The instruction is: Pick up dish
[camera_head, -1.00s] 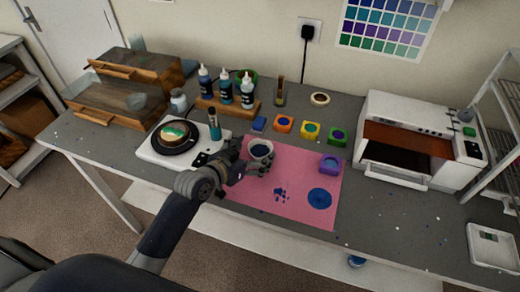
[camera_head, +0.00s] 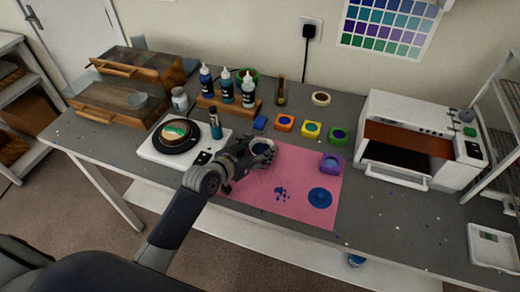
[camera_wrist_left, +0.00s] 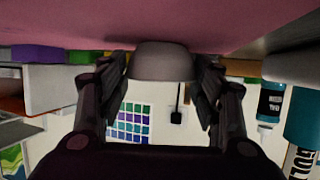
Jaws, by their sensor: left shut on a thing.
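The dish (camera_head: 263,146) is a small round pale cup with dark blue inside. It is at the upper left edge of the pink mat (camera_head: 300,165). My left gripper (camera_head: 250,152) reaches it from the left and is shut on it; the fingers hide part of its near side. In the left wrist view, which is upside down, the dish (camera_wrist_left: 162,62) sits between the two fingers (camera_wrist_left: 160,88), with its base close to the pink surface. I cannot tell whether it is lifted. My right gripper is not in view.
A white scale (camera_head: 155,152) with a black round plate stands left. A teal bottle (camera_head: 215,124) is close behind the gripper. Several coloured square moulds (camera_head: 311,130) line the back; a purple one (camera_head: 331,162) is on the mat. A white oven (camera_head: 420,140) stands right.

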